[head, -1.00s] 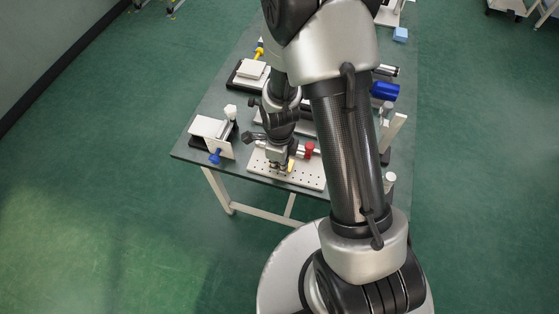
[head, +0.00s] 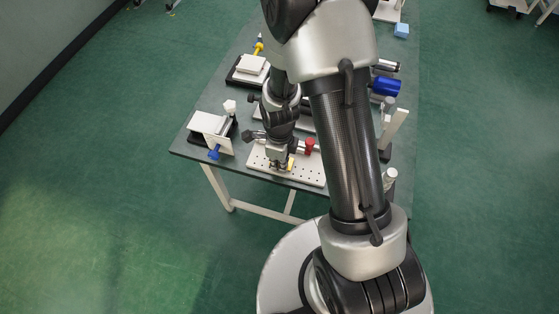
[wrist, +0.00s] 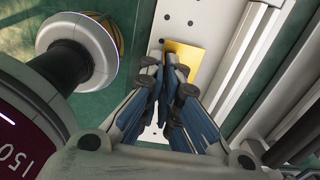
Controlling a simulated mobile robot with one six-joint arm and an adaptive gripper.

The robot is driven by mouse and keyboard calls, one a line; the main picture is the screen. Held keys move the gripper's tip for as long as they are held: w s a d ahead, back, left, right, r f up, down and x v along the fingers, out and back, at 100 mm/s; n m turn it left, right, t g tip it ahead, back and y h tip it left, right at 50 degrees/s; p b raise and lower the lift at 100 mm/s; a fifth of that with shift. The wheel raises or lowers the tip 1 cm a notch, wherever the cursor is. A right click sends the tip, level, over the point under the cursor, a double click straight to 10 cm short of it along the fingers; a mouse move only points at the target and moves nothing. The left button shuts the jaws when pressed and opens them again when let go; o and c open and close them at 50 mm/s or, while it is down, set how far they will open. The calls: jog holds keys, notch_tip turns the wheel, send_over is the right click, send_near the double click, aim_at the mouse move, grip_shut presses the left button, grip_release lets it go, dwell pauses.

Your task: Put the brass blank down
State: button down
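The brass blank (wrist: 188,56) is a flat gold-coloured piece just beyond my fingertips in the wrist view. In the head view it is a small yellow patch (head: 291,163) beside the gripper's end, over the white perforated plate (head: 311,178). My gripper (wrist: 167,70) points down at that plate. Its fingers are drawn close together at the near edge of the blank and look shut on it. The fingertips hide part of the blank. I cannot tell whether its underside touches the plate.
A red knob (head: 310,145) stands close right of the gripper. A white-topped stand with a blue knob (head: 214,153) is to the left on the dark table (head: 187,149). A blue cylinder (head: 386,86) and a pale upright bar (head: 396,127) are to the right. My arm hides the table's middle.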

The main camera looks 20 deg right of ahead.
jog(key=shift+f+b, duration=0.3)
jog(key=shift+f, duration=0.05)
jog(key=c, duration=1.7)
grip_release()
jog(key=shift+r, duration=0.15)
notch_tip(320, 180, up, 12)
jog(key=shift+f, duration=0.1)
jog(key=s+r+n+t, duration=0.1)
jog(key=s+r+n, duration=0.4)
jog(key=r+n, duration=0.2)
jog(key=s+r+n+t, duration=0.2)
jog(key=s+r+n, duration=0.3)
jog(key=r+n, duration=0.2)
jog(key=s+r+n+t, duration=0.1)
jog(key=s+r+n, duration=0.4)
jog(key=n, duration=0.6)
jog(key=shift+r+t, duration=0.3)
jog(key=shift+r, duration=0.65)
